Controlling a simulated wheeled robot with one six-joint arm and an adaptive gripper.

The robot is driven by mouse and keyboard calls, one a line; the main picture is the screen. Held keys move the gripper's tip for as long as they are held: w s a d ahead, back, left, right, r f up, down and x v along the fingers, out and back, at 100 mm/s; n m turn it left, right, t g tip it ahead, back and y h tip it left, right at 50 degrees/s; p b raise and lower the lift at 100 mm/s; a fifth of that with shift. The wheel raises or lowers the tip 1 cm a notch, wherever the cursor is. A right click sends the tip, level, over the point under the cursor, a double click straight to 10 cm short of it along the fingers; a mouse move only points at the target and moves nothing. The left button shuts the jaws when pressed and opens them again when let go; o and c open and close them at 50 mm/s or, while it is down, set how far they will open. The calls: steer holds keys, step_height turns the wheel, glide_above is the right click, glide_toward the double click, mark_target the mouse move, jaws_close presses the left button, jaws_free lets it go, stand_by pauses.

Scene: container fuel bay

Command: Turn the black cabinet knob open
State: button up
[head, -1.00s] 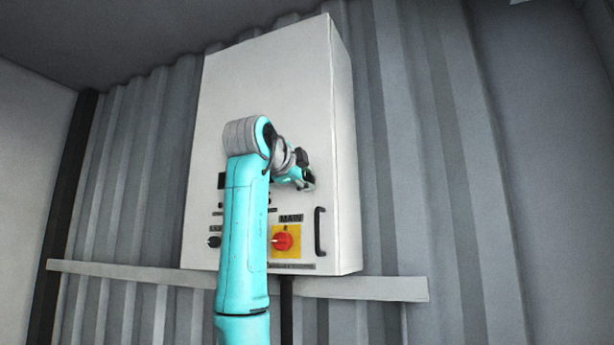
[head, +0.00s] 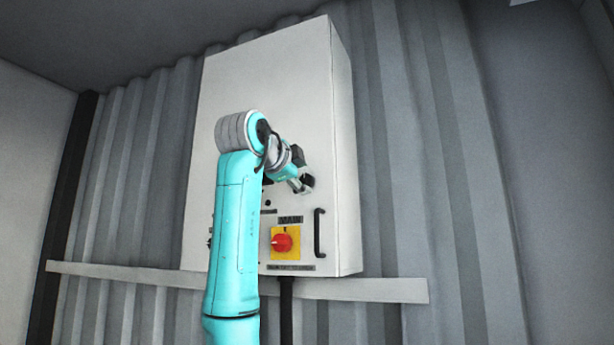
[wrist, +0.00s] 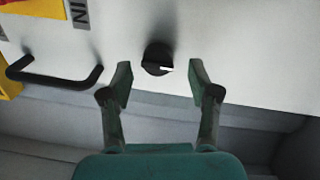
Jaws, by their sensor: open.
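My gripper (wrist: 162,78) is open and empty, with one finger to each side of the knob's line. The knob shows just past the fingertips, between them and a little closer to the left one; no contact is visible. In the head view, my gripper (head: 304,185) is at the right part of the cabinet (head: 265,75), above the black handle. I cannot clearly pick out the knob there.
A black bar handle (head: 319,233) is on the door and shows left of my gripper in the wrist view (wrist: 55,80). A red switch (head: 283,242) on a yellow plate sits under the MAIN label. A pale rail (head: 375,289) runs below the cabinet.

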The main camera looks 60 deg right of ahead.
steer(key=s+a, duration=0.1)
steer(key=a, duration=0.9)
steer(key=shift+r, duration=0.35)
